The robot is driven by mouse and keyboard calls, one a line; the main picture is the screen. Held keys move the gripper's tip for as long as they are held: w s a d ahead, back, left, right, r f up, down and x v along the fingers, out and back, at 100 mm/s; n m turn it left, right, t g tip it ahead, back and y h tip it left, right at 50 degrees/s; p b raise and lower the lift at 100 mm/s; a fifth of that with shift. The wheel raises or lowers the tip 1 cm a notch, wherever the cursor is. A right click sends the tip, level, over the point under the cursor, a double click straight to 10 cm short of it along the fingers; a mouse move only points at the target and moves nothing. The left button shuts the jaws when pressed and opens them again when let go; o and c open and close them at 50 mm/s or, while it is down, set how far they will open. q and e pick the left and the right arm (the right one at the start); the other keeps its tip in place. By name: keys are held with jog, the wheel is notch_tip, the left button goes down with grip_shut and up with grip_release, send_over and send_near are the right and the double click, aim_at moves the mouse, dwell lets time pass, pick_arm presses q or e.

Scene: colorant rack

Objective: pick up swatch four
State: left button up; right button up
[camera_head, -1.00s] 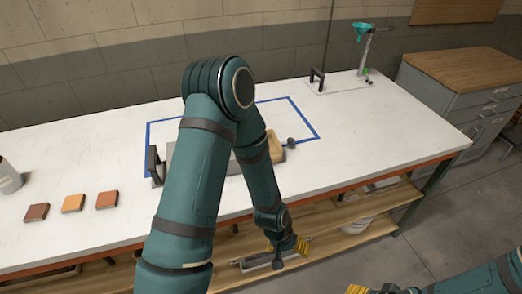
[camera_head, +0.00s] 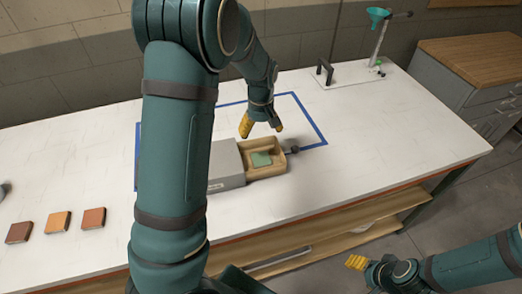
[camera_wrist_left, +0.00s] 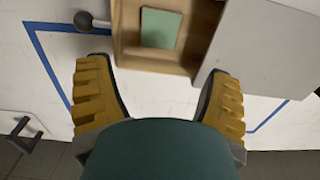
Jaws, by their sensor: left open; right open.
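A green swatch (camera_head: 261,159) lies flat inside the open wooden drawer (camera_head: 278,171) of a grey box (camera_head: 226,166) on the white table. My left gripper (camera_head: 261,127) is open and empty above the table, just behind the drawer. In the left wrist view, the green swatch (camera_wrist_left: 160,28) shows beyond and between the yellow fingers (camera_wrist_left: 158,98), apart from them. Three more swatches lie in a row at the left: dark red-brown (camera_head: 19,232), orange (camera_head: 58,222) and red-brown (camera_head: 93,218). My right gripper (camera_head: 363,267) is at the lower right, away from the table top, with no object visible in it.
Blue tape (camera_head: 312,118) outlines an area around the box. A round dark knob (camera_head: 294,149) sticks out at the drawer's front. A plate with a black handle (camera_head: 325,72) and a stand with a teal funnel (camera_head: 378,15) are at the back right. The table's right part is clear.

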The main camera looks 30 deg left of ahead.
pick_arm(q)
jog(key=b, duration=0.1)
send_over(261, 159)
notch_tip(261, 159, down, 8)
jog(key=shift+s+f, duration=0.1)
jog(key=shift+f, duration=0.05)
notch_tip(261, 159, down, 5)
jog(key=shift+f+b, duration=0.1)
jog(key=shift+b, duration=0.4)
jog(key=c, duration=0.8)
